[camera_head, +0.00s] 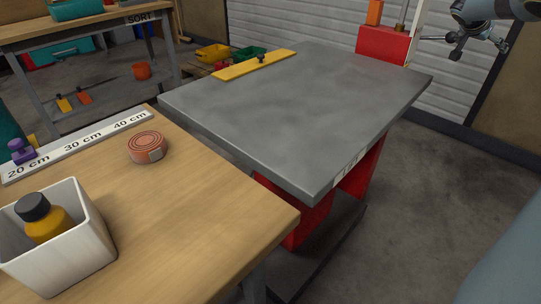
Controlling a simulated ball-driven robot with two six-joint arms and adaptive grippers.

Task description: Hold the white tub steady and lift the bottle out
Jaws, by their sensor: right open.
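The white tub (78,257) stands on the wooden table at the lower left in the head view. It is square and open at the top. The bottle (50,222) stands inside it, amber-yellow with a black cap rising above the rim; its lower part is hidden by the tub's walls. My right gripper (463,46) is at the upper right, open and empty, far from the tub and bottle. My left gripper is not in view.
A roll of orange tape (147,147) and a ruler strip (83,143) with a purple piece (21,151) lie on the wooden table (190,220). A grey-topped table (300,110) stands beyond, mostly clear, with a yellow strip (238,68) at its far edge.

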